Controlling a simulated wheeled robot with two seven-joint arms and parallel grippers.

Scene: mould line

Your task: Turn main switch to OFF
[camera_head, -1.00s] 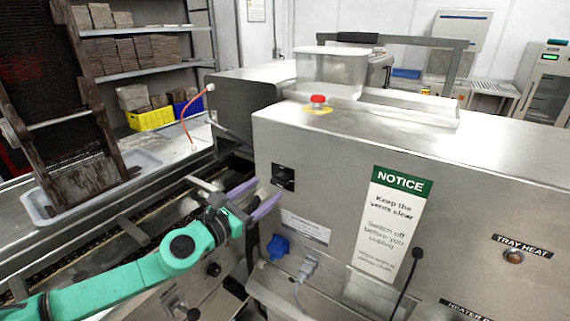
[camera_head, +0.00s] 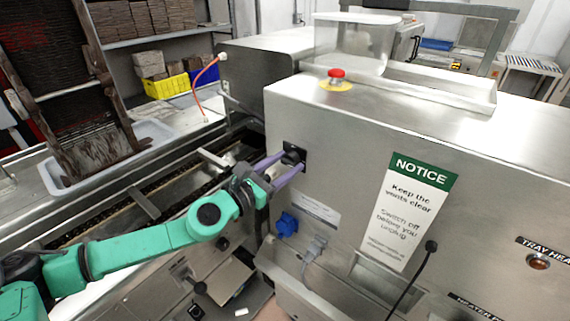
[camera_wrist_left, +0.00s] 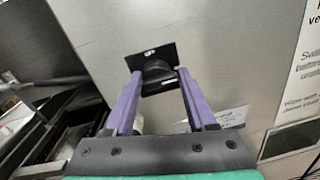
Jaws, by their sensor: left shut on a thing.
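The main switch (camera_head: 294,153) is a black rotary knob on a black square plate, on the front face of the steel machine near its left end. It also shows in the left wrist view (camera_wrist_left: 157,72), where small marks on the plate are too blurred to read. My left gripper (camera_head: 288,163) has its purple fingers at the switch, one on each side of the knob, and is shut on it. The fingers also show in the left wrist view (camera_wrist_left: 159,82). The knob's exact angle is hard to tell. My right gripper is not in view.
Below the switch are a blue plug (camera_head: 287,224) and a grey plug (camera_head: 315,247) with cable. A notice sign (camera_head: 408,212) is to the right. A red emergency button (camera_head: 336,74) sits on top. A conveyor (camera_head: 165,190) runs at left.

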